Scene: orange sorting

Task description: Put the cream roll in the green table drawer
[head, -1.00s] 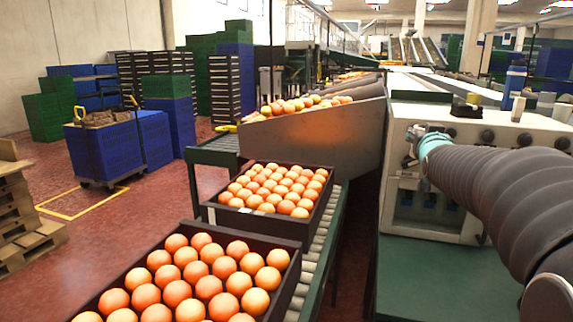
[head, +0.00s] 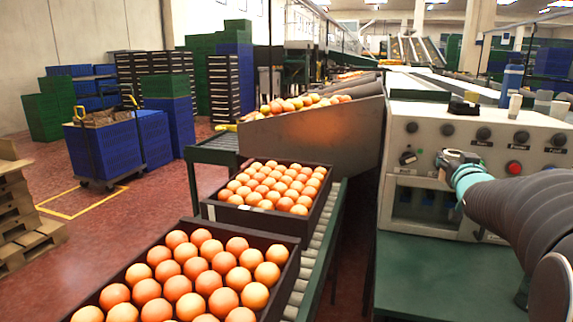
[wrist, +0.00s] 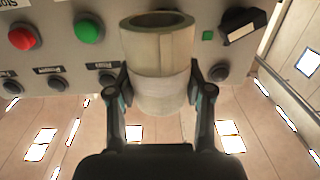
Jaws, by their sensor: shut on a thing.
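The cream roll (wrist: 157,55) is a pale hollow cylinder with a brownish inner ring. In the wrist view my gripper (wrist: 159,88) is shut on it, one finger on each side, with the roll's open end tipped towards the top of the view. In the head view my gripper (head: 447,161) is in front of the machine's control panel, above the green table (head: 445,285). The roll cannot be clearly made out there. Only the green tabletop shows; I see no drawer.
The white control panel (head: 400,150) has knobs and a red button (head: 515,167) close to my arm. Several small items, including a blue bottle (head: 512,80), stand on the machine top. Left of the table, orange-filled crates (head: 280,228) sit on a roller conveyor (head: 318,255). The tabletop's visible part is clear.

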